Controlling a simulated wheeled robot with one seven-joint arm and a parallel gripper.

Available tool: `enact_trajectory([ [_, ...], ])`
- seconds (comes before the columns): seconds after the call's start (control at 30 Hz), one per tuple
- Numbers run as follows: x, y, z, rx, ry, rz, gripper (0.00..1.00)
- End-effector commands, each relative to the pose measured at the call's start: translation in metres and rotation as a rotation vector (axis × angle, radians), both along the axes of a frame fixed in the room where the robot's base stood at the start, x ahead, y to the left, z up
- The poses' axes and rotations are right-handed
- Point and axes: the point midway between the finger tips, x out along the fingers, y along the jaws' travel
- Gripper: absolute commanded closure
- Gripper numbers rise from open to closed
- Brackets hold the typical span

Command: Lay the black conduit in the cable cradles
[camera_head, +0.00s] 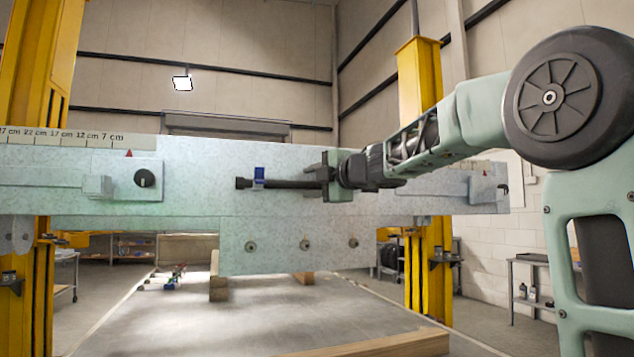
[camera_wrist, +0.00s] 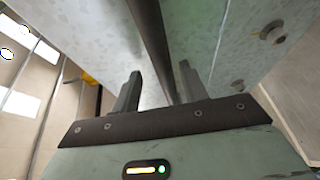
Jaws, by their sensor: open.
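The black conduit (camera_head: 290,184) lies level along the face of the pale speckled frame beam, left of my gripper. A blue cable cradle (camera_head: 259,177) shows near its left end; the conduit crosses it, but I cannot tell how deep it sits. My gripper (camera_head: 327,178) is at the conduit's right part and hides what is behind it, including any other cradle there. In the wrist view my gripper (camera_wrist: 158,80) has its fingers apart, with the conduit (camera_wrist: 152,38) running between them, nearer the right finger. I cannot tell whether it touches that finger.
The frame beam (camera_head: 60,205) spans the view, with a black knob (camera_head: 144,179) on a plate at left and bolts on its lower plate (camera_head: 290,262). Yellow posts (camera_head: 432,275) stand at both sides. A wooden block (camera_head: 218,288) stands beneath.

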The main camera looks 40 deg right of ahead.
Motion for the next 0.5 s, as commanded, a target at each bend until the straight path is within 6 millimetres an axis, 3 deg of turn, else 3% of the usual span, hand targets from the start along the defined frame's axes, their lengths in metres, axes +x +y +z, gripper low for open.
enact_trajectory([
  [0.23, -0.025, -0.003, 0.002, -0.001, -0.002, -0.002, 0.57],
  [0.5, -0.087, -0.01, 0.006, -0.002, -0.003, -0.003, 0.57],
])
